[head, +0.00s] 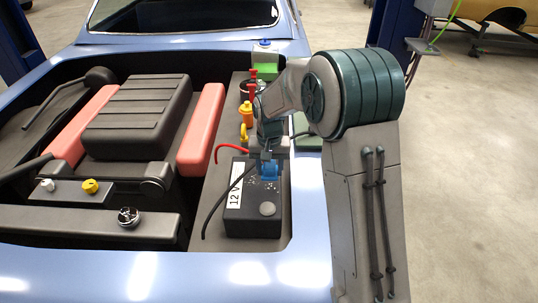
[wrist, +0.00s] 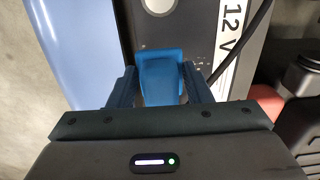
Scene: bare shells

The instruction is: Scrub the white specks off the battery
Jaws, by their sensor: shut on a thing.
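The battery (head: 252,215) is a black box with a white "12 V" label on its left side and a round grey cap at its front. It also shows in the wrist view (wrist: 202,22). White specks (head: 251,185) lie on its top around and left of a blue tool. My gripper (wrist: 160,78) is shut on this blue tool (wrist: 161,68), probably a scrubber, and holds it over the battery's top. The tool also shows in the head view (head: 269,170). Its underside is hidden, so I cannot tell whether it touches the battery.
A red cable (head: 232,148) and a black cable (head: 218,205) run beside the battery. An orange bottle (head: 246,113), a yellow part (head: 243,132) and a green-and-white container (head: 265,60) stand behind it. The engine with red covers (head: 201,130) is at left. The blue car body edge (head: 200,272) is in front.

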